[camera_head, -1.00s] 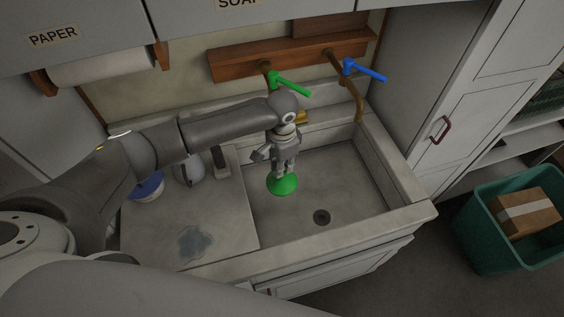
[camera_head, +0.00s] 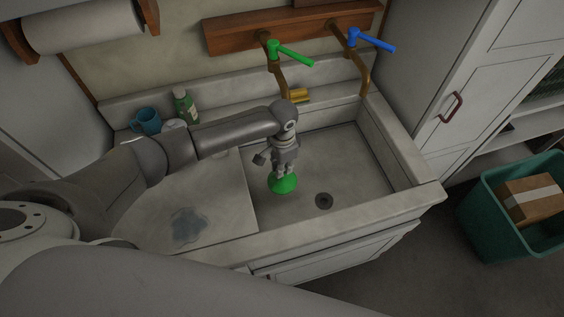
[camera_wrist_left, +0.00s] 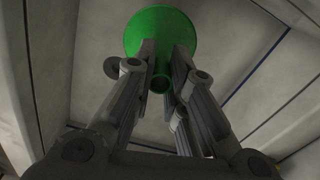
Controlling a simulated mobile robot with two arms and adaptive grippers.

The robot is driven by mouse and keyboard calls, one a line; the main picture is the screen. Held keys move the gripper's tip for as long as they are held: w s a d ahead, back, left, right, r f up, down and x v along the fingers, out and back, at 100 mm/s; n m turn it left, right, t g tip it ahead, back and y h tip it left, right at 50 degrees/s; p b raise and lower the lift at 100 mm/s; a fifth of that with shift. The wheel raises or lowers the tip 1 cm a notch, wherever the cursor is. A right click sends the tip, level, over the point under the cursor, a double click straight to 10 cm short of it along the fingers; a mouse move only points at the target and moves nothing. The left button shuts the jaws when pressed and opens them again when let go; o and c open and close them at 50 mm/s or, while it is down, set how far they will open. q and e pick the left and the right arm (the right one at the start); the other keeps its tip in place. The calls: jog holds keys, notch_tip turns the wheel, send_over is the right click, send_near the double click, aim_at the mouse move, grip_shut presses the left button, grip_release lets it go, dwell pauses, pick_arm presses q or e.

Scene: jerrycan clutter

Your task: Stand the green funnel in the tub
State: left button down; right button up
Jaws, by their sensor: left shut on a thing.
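The green funnel (camera_head: 283,184) is inside the grey tub (camera_head: 350,165), left of the drain, with its wide mouth down and its spout up. My left gripper (camera_head: 284,171) points down into the tub and is shut on the funnel's spout. In the left wrist view the fingers (camera_wrist_left: 162,72) close around the spout, and the funnel's wide green rim (camera_wrist_left: 160,18) shows beyond them. I cannot tell whether the rim touches the tub floor. My right gripper is not in view.
A green tap lever (camera_head: 293,53) and a blue tap lever (camera_head: 372,41) stand behind the tub. A blue mug (camera_head: 146,120) and a green bottle (camera_head: 185,105) stand at the back left. The tub floor around the drain (camera_head: 324,201) is clear. A teal bin (camera_head: 490,220) is at right.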

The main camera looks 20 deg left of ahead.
pick_arm(q)
notch_tip(320, 180, down, 11)
jog(key=b, duration=0.6)
jog(key=shift+f+b, duration=0.6)
jog(key=shift+f, duration=0.05)
dwell(0.4)
jog(key=c, duration=1.4)
grip_release()
jog(key=shift+r, duration=0.1)
